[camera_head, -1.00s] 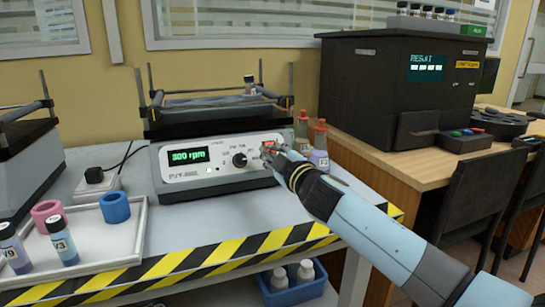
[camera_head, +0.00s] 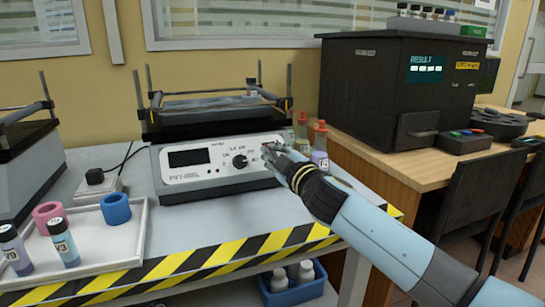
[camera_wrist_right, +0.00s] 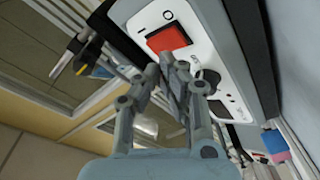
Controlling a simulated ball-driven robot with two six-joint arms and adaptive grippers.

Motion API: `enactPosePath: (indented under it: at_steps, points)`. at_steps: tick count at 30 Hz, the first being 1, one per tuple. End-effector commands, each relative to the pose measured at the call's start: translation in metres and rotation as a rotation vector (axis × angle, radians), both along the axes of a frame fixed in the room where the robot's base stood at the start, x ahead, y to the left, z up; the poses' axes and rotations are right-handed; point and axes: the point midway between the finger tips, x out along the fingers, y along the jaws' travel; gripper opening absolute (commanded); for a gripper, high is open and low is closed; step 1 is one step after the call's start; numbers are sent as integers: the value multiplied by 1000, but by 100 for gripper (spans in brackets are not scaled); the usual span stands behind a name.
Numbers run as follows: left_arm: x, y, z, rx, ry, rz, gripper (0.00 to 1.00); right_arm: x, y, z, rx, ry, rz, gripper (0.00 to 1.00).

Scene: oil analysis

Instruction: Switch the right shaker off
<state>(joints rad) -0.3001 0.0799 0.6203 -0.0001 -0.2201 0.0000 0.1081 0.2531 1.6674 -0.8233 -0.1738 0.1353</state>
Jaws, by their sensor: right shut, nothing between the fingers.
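The right shaker (camera_head: 222,160) stands on the bench with its display (camera_head: 189,158) dark. Its knob (camera_head: 239,161) is in the middle of the front panel. The red rocker switch (camera_wrist_right: 169,39), marked I and O, shows in the right wrist view on the white panel. My right gripper (camera_head: 270,152) is shut and empty at the right end of the panel, over the switch in the head view. In the wrist view the closed fingertips (camera_wrist_right: 172,68) are right beside the switch; I cannot tell whether they touch it. My left gripper is not in view.
A white tray (camera_head: 130,250) with vials, a pink ring and a blue ring (camera_head: 115,209) is at the front left. Bottles with red caps (camera_head: 320,140) stand just right of the shaker. A large black machine (camera_head: 395,95) stands on the wooden desk.

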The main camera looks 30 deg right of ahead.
Motion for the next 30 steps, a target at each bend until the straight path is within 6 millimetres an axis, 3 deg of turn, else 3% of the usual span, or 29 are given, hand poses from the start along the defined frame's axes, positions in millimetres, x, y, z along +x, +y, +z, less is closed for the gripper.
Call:
enactPosePath:
  at_steps: [18, 30]
  points:
    - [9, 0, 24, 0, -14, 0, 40, -39, 9, 29, 0, 0, 0, 0]
    - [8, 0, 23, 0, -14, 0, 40, -40, 10, 29, 0, 0, 0, 0]
